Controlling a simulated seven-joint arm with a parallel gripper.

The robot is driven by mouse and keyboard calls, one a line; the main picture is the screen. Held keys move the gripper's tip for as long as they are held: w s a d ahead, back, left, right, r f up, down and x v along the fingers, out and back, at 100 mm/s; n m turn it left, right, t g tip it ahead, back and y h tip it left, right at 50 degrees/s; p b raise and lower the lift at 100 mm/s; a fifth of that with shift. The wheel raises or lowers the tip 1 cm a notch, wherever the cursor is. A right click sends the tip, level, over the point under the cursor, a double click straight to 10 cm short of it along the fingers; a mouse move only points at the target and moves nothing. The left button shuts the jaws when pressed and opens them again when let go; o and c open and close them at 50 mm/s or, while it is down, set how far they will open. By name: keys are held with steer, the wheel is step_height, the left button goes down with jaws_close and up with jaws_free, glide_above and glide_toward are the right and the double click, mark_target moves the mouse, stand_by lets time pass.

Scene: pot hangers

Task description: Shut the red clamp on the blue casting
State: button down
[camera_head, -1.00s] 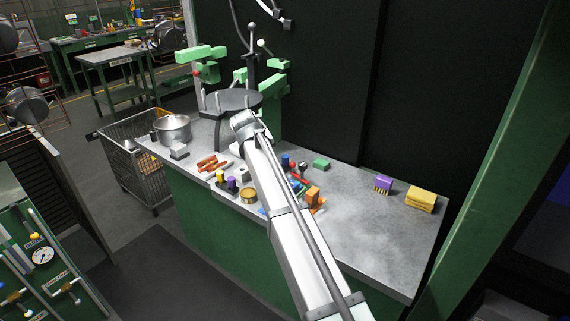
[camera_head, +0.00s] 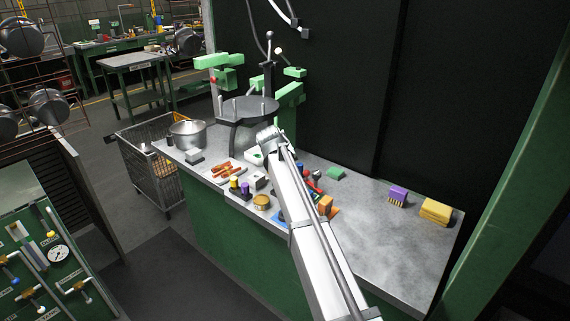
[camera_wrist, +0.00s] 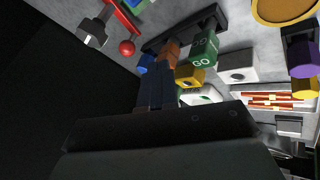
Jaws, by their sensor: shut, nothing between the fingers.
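The red clamp (camera_wrist: 122,18) shows in part at the top left of the wrist view, a red bar with a red ball and a grey metal end. In the head view a small red part (camera_head: 313,185) lies on the bench just right of my arm. A blue piece (camera_wrist: 141,4), possibly the blue casting, is cut off by the top edge of the wrist view beside the red bar. I cannot tell whether the clamp touches it. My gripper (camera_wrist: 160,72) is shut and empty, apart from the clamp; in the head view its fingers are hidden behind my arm.
A green GO block (camera_wrist: 203,47), an orange block and a yellow block (camera_wrist: 189,75) stand close to my fingers. A round dark stand (camera_head: 247,106) and a metal pot (camera_head: 188,133) are at the left.

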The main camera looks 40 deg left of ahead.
steer(key=w+f, duration=0.3)
steer(key=shift+w+d+f, duration=0.1)
steer(key=shift+w+f, duration=0.2)
steer(key=shift+w, duration=0.05)
steer(key=shift+w+d+f, duration=0.1)
steer(key=shift+w+d, duration=0.15)
steer(key=shift+w, duration=0.25)
steer(key=shift+w+d+f, duration=0.1)
steer(key=shift+w+d, duration=0.15)
steer(key=shift+w, duration=0.2)
